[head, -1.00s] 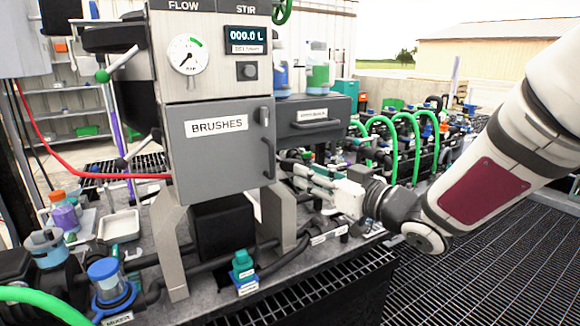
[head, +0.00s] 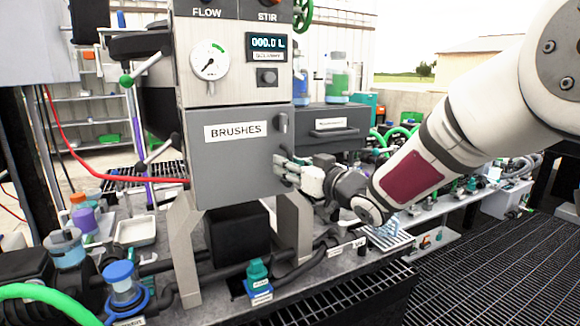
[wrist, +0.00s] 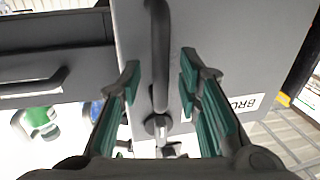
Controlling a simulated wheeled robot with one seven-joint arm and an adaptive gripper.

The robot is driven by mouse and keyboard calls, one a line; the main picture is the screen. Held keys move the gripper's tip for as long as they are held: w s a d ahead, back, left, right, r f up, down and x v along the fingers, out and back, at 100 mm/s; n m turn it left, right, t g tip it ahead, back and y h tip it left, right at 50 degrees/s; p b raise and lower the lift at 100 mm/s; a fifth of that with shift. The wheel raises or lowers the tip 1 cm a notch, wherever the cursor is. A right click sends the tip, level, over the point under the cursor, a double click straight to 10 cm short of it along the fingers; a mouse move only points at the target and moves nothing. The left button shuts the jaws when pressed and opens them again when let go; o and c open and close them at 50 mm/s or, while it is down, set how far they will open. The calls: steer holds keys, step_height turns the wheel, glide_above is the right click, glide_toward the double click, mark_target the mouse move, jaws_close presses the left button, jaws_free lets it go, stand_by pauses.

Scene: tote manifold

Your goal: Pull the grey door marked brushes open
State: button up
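The grey door marked BRUSHES (head: 225,160) is shut on the front of the grey cabinet. In the wrist view its dark bar handle (wrist: 160,60) runs down the middle, with a small latch (wrist: 158,126) at its end. The latch also shows in the head view (head: 282,122). My gripper (head: 281,168) is at the door's right edge and hides most of the handle there. In the wrist view my gripper (wrist: 162,85) is open, with one green-padded finger on each side of the handle and gaps between. How deep the handle sits between the fingers is unclear.
A dark drawer (head: 325,135) with its own handle is just right of the door. A teal-capped fitting (head: 258,272) and black pipes lie below on the bench. Grating floor lies right of the bench.

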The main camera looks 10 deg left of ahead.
steer(key=shift+w+a, duration=0.1)
steer(key=shift+a, duration=0.05)
steer(key=shift+c, duration=0.5)
jaws_close()
